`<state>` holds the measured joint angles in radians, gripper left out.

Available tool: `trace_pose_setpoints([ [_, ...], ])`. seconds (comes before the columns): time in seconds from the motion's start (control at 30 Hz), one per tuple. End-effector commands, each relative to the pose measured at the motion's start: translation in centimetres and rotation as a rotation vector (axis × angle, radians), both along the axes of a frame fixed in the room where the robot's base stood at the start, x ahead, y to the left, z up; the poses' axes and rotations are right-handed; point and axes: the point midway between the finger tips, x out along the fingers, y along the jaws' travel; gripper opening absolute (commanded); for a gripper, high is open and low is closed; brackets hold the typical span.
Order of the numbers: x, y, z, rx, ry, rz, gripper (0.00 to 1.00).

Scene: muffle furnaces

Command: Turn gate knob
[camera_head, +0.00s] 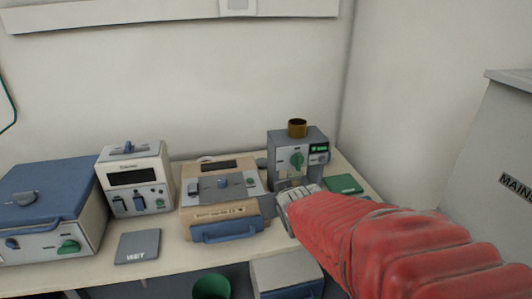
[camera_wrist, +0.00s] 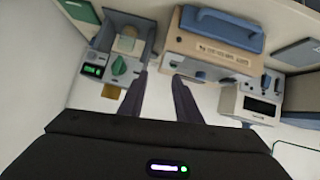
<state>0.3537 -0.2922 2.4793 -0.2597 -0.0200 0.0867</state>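A grey machine (camera_head: 285,143) with a brass-coloured cup (camera_head: 297,128) on top stands at the right end of the bench. Its front has a green knob (camera_head: 297,160) beside a lit green display (camera_head: 319,149). In the wrist view, which is upside down, the green knob (camera_wrist: 119,65) lies left of my fingers. My gripper (camera_wrist: 160,80) is open, with an empty gap between its two dark fingers. It is apart from the knob as far as I can see. In the head view my red-sleeved arm hides the fingertips.
A tan machine (camera_head: 197,213) with a blue handle stands left of the grey one. A white meter (camera_head: 149,168) and a blue-lidded box (camera_head: 45,190) are further left. A green pad (camera_head: 343,184) lies right of the grey machine. A grey cabinet (camera_head: 500,160) stands at right.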

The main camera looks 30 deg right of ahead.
Motion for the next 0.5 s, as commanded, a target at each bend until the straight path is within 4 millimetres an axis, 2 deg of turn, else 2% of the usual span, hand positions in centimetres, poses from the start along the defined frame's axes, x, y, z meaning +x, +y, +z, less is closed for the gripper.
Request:
trace_pose_setpoints([
  [0.03,0.7,-1.4,-0.6,-0.008,-0.024,-0.01,0.3],
  [0.2,2.8,-5.2,-1.4,-0.039,-0.132,-0.013,0.3],
  [0.5,4.3,-10.7,-3.2,-0.057,-0.331,0.004,0.3],
])
